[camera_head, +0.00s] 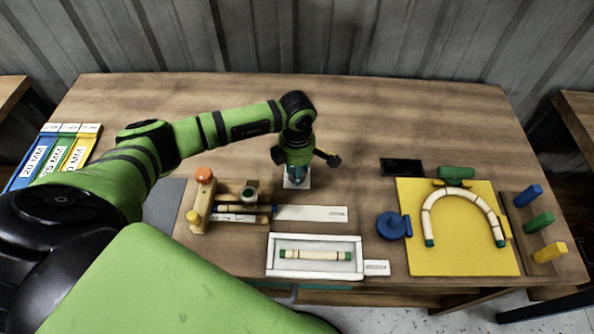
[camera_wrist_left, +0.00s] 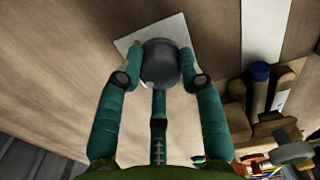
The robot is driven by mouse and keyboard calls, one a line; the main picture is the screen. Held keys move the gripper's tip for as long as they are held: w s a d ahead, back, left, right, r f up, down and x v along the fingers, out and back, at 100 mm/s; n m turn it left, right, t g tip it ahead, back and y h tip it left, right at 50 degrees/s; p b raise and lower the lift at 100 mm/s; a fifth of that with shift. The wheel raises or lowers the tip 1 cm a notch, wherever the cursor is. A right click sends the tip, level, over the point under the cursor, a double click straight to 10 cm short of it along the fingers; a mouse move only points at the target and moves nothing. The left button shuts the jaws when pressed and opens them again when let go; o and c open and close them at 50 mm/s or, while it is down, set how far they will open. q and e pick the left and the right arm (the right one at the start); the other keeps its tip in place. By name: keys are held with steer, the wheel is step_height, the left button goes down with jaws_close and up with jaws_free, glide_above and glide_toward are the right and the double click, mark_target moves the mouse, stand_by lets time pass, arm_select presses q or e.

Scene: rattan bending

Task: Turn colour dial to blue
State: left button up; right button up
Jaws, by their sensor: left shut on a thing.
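The dial is a dark grey round knob (camera_wrist_left: 160,62) on a white square plate (camera_wrist_left: 176,27), seen in the left wrist view. In the head view the white plate (camera_head: 297,184) lies on the table below my left gripper (camera_head: 296,174), which hides most of the knob. My left gripper (camera_wrist_left: 160,75) points down, with its teal fingers shut on the knob, one on each side. No colour marks can be made out on the plate, so I cannot tell which colour the dial is set to. My right gripper is in neither view.
A wooden jig (camera_head: 203,212) with an orange knob stands left of the dial. A white tray (camera_head: 270,258) holding a straight rod is in front. A yellow board (camera_head: 459,257) with a bent rod lies right. The table behind the dial is clear.

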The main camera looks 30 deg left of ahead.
arm_select(q)
steer(key=n+b, duration=0.1)
steer(key=n, duration=0.2)
steer(key=shift+f+n, duration=0.15)
steer(key=shift+n, duration=0.15)
steer(key=shift+n+b, duration=0.85)
steer(key=shift+n, duration=1.45)
steer(key=o, duration=1.1)
steer(key=shift+o, duration=0.2)
